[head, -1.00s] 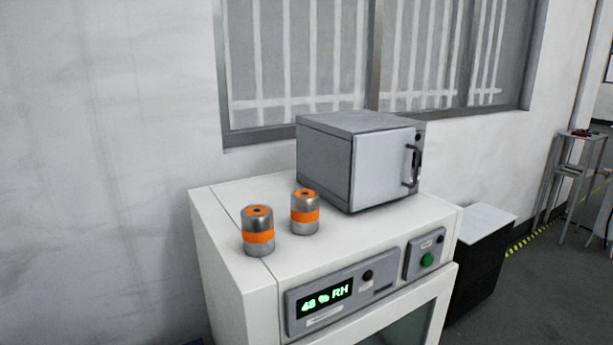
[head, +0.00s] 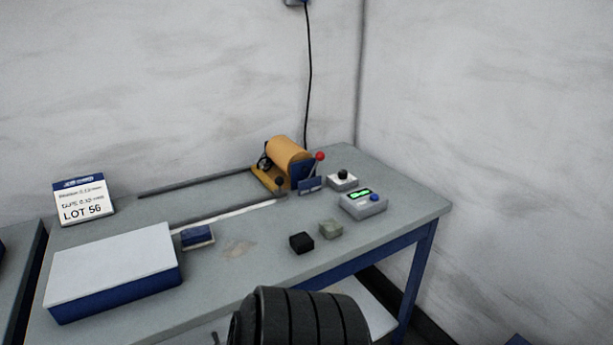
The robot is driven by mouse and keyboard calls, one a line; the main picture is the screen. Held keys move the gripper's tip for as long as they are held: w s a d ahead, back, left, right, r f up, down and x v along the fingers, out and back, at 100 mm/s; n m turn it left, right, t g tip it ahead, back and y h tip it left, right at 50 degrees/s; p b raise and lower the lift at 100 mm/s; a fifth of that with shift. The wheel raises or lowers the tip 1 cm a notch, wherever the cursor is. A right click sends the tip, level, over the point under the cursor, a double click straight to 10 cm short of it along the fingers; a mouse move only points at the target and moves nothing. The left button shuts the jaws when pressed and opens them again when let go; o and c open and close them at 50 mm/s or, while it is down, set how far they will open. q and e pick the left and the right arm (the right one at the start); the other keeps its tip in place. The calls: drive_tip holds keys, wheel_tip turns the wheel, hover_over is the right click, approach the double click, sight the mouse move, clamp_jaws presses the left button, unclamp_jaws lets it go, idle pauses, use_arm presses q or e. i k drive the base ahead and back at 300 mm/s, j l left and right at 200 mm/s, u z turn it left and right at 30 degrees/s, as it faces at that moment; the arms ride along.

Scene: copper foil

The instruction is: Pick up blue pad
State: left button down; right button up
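A small blue pad (head: 198,236) with a pale lower edge lies on the grey bench top (head: 270,222). It sits just right of a large blue box with a white top (head: 112,268), and nothing covers it. Neither of my grippers shows in the head view.
Behind are a copper-coloured roll (head: 286,156), a red-knobbed lever (head: 319,157) and a display box (head: 363,204). A LOT 56 sign (head: 84,199) stands at back left.

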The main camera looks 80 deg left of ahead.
sight(197, 236)
drive_tip(key=u, duration=3.4)
drive_tip(key=i+l+u, duration=0.1)
drive_tip(key=l, duration=0.25)
drive_tip(key=i+l+u, duration=0.1)
drive_tip(key=i+l, duration=0.15)
drive_tip(key=i+l+u, duration=0.1)
drive_tip(key=l, duration=0.35)
drive_tip(key=i+l+u, duration=0.1)
drive_tip(key=i+l, duration=0.15)
drive_tip(key=l, duration=0.1)
